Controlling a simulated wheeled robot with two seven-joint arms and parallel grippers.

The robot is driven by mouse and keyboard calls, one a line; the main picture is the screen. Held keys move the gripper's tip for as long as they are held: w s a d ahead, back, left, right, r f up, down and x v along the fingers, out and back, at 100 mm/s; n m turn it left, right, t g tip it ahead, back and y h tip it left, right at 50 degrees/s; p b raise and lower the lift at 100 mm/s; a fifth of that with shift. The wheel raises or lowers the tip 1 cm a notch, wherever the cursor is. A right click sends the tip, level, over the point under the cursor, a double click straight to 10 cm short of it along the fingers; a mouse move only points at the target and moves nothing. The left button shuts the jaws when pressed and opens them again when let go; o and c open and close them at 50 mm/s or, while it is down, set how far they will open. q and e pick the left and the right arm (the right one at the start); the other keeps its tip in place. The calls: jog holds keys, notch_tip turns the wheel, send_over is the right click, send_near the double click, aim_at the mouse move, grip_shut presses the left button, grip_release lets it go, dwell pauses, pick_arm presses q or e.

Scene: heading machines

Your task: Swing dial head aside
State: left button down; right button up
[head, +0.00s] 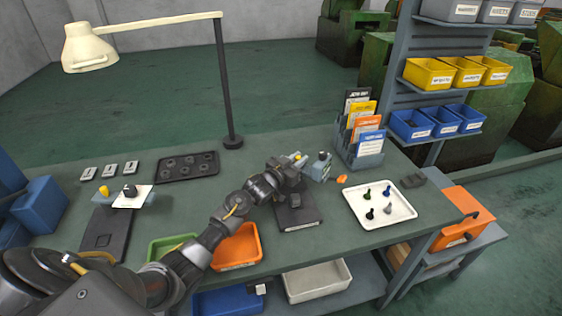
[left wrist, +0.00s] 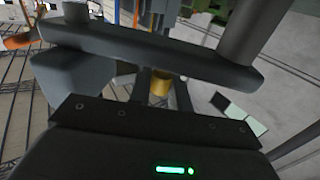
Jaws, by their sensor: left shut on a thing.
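A dial stand has a flat black base (head: 297,216) near the middle of the bench. Its blue-grey dial head (head: 321,168) is on the right above the base, with a yellow knob (head: 297,157) to its left. My left gripper (head: 294,172) is at this head and hides much of the stand. In the left wrist view a yellow part (left wrist: 160,85) shows between the dark fingers, partly hidden by a dark bar. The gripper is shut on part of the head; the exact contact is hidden. My right gripper is not in view.
A white tray (head: 400,216) with several small pegs lies at right, below a card rack (head: 358,155). A green bin (head: 160,246) and orange bin (head: 238,258) are near my arm. A lamp post (head: 226,90) stands behind.

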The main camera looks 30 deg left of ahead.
pick_arm(q)
jog(key=shift+w+r, duration=0.1)
jog(key=shift+y, duration=0.3)
jog(key=c, duration=1.3)
grip_release()
jog(key=shift+c, duration=0.2)
jog(key=s+a+b, duration=0.2)
jog(key=s, duration=0.8)
jog(key=shift+s, duration=0.3)
